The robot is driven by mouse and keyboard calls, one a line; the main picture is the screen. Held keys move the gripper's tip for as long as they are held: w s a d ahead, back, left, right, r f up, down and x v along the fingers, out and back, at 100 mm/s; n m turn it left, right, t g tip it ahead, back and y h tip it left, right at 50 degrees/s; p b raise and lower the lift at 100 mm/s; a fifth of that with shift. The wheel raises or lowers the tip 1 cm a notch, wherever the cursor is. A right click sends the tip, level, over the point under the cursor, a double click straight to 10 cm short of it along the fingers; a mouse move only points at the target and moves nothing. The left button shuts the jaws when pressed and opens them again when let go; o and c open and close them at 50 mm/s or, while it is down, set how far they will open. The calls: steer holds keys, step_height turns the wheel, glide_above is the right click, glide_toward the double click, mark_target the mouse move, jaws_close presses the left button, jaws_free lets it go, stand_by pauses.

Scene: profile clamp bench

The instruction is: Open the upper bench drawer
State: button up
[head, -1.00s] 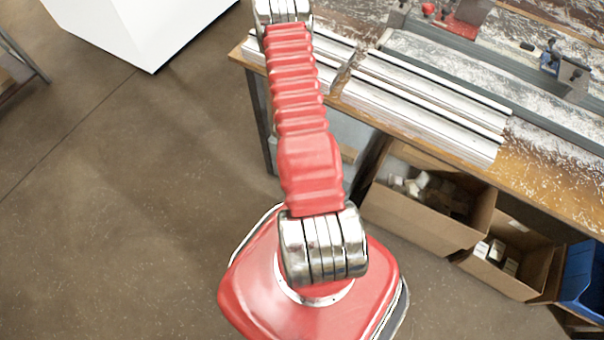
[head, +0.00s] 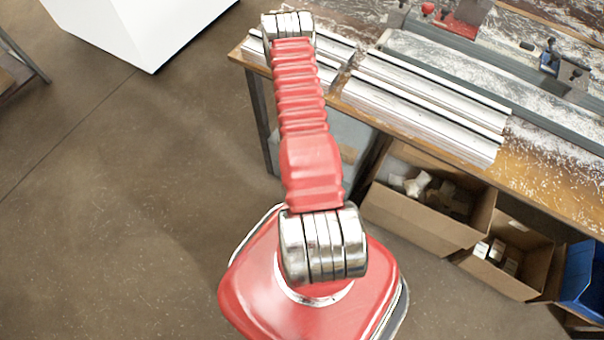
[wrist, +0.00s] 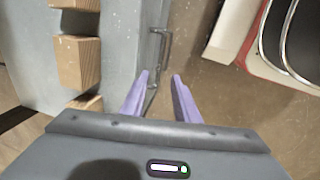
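In the wrist view my gripper (wrist: 160,75) is open, with its two purple fingers apart. A dark bar handle (wrist: 162,45) stands on the side of a grey drawer unit (wrist: 120,45). The handle's near end lies by the left finger, partly behind it; I cannot tell whether they touch. Wooden blocks (wrist: 78,62) show on the left of the grey unit. In the head view a grey panel (head: 345,130) shows under the bench, mostly covered by my arm. My gripper is hidden there. I cannot tell the upper drawer from any other.
The workbench (head: 545,180) carries metal profiles (head: 420,105) and a red clamp (head: 465,18). Cardboard boxes (head: 425,215) with small pieces and a blue bin (head: 583,283) stand beneath it. A white cabinet (head: 140,25) stands at upper left. The floor (head: 120,200) at left is clear.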

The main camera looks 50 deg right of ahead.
step_height(320, 180, down, 11)
steer(key=d, duration=0.2)
steer(key=shift+r, duration=0.2)
stand_by(0.4)
steer(key=shift+w, duration=0.1)
steer(key=shift+c, duration=0.3)
jaws_close()
steer(key=shift+a, duration=0.2)
